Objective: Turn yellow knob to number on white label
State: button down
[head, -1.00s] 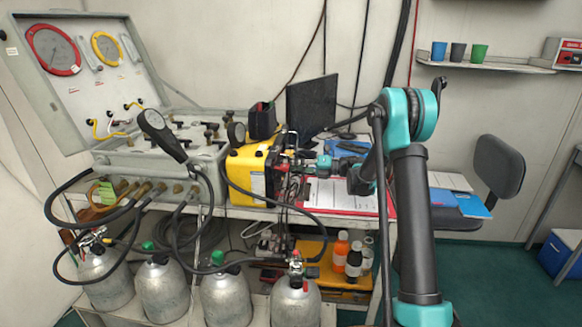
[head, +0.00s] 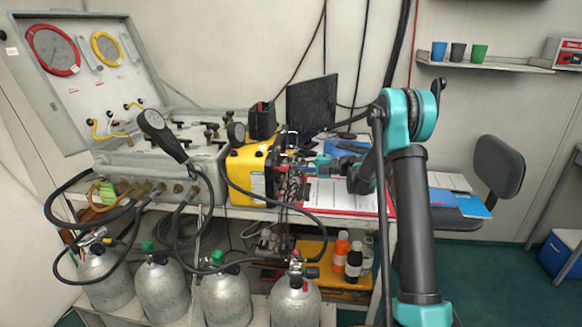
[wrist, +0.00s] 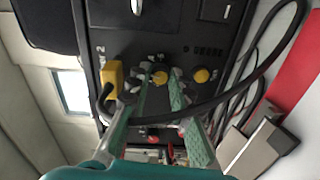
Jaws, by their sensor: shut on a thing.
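The yellow case (head: 248,172) stands on the bench in the head view, its dark control panel facing right toward my gripper. In the wrist view the dark panel (wrist: 190,25) carries a round yellow knob (wrist: 160,77) between my fingertips and a second round yellow knob (wrist: 201,76) just right of them. My gripper (wrist: 164,80) has its teal fingers closed around the first knob, at the panel face. The gripper also shows small in the head view (head: 284,167). I cannot make out a white label or read the number; the panel's printing is too small.
A yellow block-shaped connector (wrist: 111,77) with a black cable sits left of the fingers. A black hose (wrist: 235,97) curves close across the right finger. A red clipboard with white paper (head: 345,195) lies under my arm. A monitor (head: 311,103) stands behind.

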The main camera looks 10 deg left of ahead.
jog(key=shift+d, duration=0.1)
jog(key=c, duration=1.4)
grip_release()
jog(key=shift+o, duration=0.2)
